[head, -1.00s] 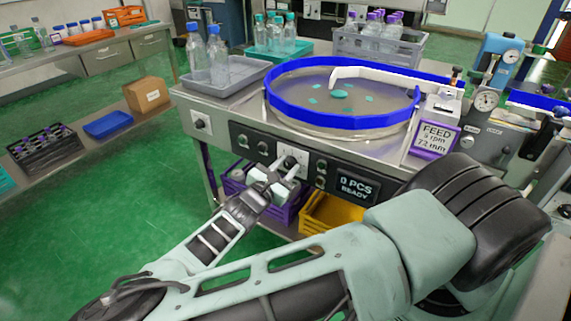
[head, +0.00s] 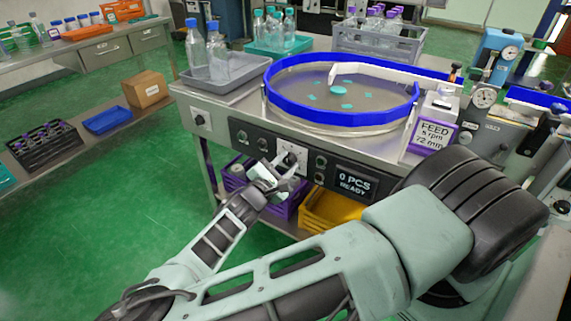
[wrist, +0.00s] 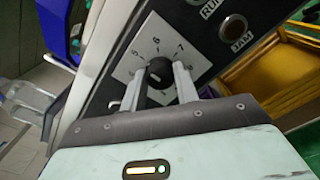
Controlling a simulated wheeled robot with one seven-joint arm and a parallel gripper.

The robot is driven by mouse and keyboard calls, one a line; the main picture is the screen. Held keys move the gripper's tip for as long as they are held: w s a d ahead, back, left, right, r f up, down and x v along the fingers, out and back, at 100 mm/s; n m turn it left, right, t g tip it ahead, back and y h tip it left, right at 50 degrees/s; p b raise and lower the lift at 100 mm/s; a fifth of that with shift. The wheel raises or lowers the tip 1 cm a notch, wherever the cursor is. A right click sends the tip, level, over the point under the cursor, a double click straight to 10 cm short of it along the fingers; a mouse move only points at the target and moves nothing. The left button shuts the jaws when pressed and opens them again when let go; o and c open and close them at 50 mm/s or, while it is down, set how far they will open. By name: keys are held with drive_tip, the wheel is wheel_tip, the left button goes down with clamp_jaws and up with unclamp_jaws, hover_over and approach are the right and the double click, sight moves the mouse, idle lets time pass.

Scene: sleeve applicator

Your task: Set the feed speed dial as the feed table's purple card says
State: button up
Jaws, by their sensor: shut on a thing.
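The feed speed dial is a black knob (wrist: 159,70) on a white square plate (wrist: 127,72) with printed numbers; a 6 and a 7 show at its far side in the wrist view. My gripper (wrist: 161,80) is shut on the knob, one finger on each side. The exact pointer setting is hard to read. In the head view my gripper (head: 283,172) is at the dial plate (head: 292,157) on the feed table's front panel. The purple-edged card (head: 433,136) at the table's right reads FEED, an rpm line that looks like 5, and 72 mm.
The feed table (head: 232,106) carries a blue-rimmed round bowl (head: 340,120). A display (head: 356,182) right of the dial reads 0 PCS READY. Buttons flank the dial. A purple crate (head: 284,207) and a yellow bin (head: 328,209) stand below. Green floor is free at left.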

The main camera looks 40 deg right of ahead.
drive_tip(key=o, duration=1)
drive_tip(key=shift+a, duration=0.1)
drive_tip(key=b+v, duration=0.1)
drive_tip(key=v, duration=1.6)
drive_tip(key=shift+s+a, duration=0.15)
